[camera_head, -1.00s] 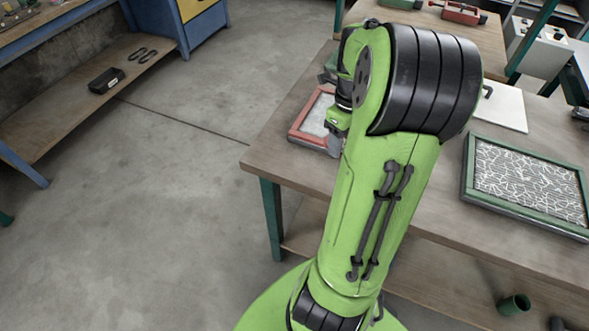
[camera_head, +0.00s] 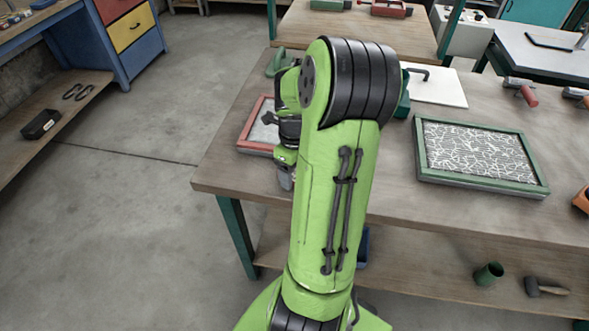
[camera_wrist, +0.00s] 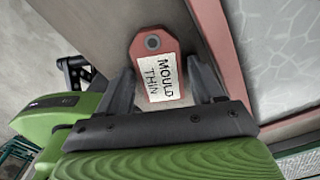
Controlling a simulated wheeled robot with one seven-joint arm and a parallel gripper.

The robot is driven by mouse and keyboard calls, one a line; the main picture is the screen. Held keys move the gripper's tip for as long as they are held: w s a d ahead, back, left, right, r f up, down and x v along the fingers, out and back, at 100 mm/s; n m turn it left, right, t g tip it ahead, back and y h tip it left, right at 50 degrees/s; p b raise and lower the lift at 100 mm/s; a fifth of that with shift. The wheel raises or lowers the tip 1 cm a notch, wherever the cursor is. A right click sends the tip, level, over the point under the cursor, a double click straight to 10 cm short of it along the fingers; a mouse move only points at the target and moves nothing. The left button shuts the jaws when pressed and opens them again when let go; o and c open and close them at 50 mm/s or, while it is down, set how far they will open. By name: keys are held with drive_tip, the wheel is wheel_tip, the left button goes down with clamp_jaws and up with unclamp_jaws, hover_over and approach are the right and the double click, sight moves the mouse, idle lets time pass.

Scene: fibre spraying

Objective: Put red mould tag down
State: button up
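A small red tag (camera_wrist: 152,44) with a white label reading "MOULD THIN" shows between the fingers in the wrist view. Its holed end points away from the palm, beside a red frame. My gripper (camera_wrist: 162,74) has its fingers spread, one on each side of the tag, with narrow gaps at the tag's edges. I cannot tell how far the tag is above the wood. In the head view my arm hides the tag and most of the gripper. The red frame (camera_head: 246,147) with its pale panel lies at the table's left side; it also shows in the wrist view (camera_wrist: 222,50).
The wooden table (camera_head: 400,205) carries a green frame (camera_head: 482,188) with a pale patterned panel and a white board (camera_head: 440,88). Clamps (camera_head: 520,92) lie farther right. A green cup (camera_head: 488,273) and a hammer (camera_head: 545,287) are on the lower shelf. The floor at left is clear.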

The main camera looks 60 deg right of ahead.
drive_tip(key=shift+o, duration=0.6)
drive_tip(key=shift+r, duration=0.1)
wheel_tip(320, 180, up, 12)
drive_tip(key=p, duration=0.4)
drive_tip(key=w+a+r+n+t+h, duration=0.1)
drive_tip(key=a+r+n, duration=0.2)
drive_tip(key=a+n, duration=0.55)
drive_tip(key=w+a+r+n+t+h, duration=0.1)
drive_tip(key=a+r+n, duration=0.2)
drive_tip(key=a+n, duration=0.5)
drive_tip(key=s+a+n+t+y, duration=0.1)
drive_tip(key=s+a+n, duration=0.2)
drive_tip(key=n, duration=0.6)
drive_tip(key=s+a+n+t+y, duration=0.1)
drive_tip(key=s+a+n+t, duration=0.1)
drive_tip(key=s+a+n, duration=0.2)
drive_tip(key=a+n, duration=0.3)
drive_tip(key=n, duration=0.3)
drive_tip(key=shift+r+t, duration=0.3)
drive_tip(key=shift+r, duration=0.05)
drive_tip(key=shift+a, duration=0.1)
